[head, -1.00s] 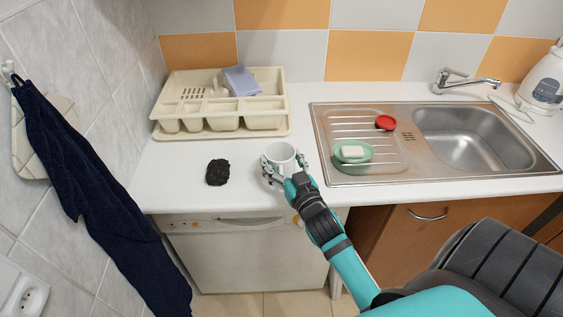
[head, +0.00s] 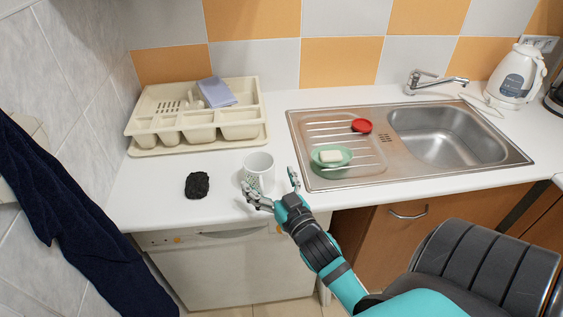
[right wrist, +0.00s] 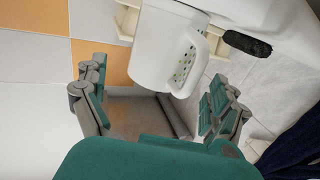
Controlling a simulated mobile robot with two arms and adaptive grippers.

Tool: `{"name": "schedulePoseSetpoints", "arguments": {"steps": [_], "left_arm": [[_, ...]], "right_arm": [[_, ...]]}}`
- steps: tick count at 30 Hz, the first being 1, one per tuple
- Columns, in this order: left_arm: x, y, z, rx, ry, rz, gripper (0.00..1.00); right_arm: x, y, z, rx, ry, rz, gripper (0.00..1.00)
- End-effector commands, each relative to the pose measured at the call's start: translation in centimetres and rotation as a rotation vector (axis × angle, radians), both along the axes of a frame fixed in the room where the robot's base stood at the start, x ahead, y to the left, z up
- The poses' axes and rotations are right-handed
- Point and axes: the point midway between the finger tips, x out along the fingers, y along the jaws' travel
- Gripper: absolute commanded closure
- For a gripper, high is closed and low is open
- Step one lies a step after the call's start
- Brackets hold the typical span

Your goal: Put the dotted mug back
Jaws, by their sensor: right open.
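The white mug (head: 259,168) stands upright on the counter, left of the sink. In the right wrist view the mug (right wrist: 152,48) shows large, with green dots by its handle. My right gripper (head: 270,181) is open and empty at the mug's near right side, one finger in front of the mug and the other to its right. In the right wrist view the spread fingers of the gripper (right wrist: 155,96) lie on either side below the mug, with a gap to it. My left gripper is not in view.
A beige cutlery tray (head: 200,142) with a lilac cloth (head: 217,92) is behind the mug. A black lump (head: 197,185) lies left of it. The steel sink (head: 440,135) is to the right, with a green soap dish (head: 332,158) and a red item (head: 362,126) on its drainer.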

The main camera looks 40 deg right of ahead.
Motion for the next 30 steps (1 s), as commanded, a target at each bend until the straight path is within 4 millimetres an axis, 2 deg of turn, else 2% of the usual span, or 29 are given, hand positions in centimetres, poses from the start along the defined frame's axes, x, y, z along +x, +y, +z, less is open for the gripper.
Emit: {"name": "schedulePoseSetpoints", "arguments": {"steps": [1, 6, 12, 25, 30], "left_arm": [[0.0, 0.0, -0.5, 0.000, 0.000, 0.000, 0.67], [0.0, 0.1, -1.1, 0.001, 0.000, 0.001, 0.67], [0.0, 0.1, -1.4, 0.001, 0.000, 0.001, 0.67], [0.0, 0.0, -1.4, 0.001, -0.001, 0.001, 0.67], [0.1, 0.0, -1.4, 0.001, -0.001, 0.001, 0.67]], "right_arm": [[-1.3, 0.2, -0.3, 0.003, 0.003, -0.001, 0.03], [-4.7, 0.8, -0.3, 0.002, 0.003, -0.002, 0.03], [-6.9, 1.2, -0.1, 0.001, 0.001, -0.001, 0.03], [-7.4, 1.3, -0.1, 0.002, 0.006, -0.002, 0.03], [-7.2, 1.9, -2.1, 0.020, 0.123, -0.008, 0.03]]}}
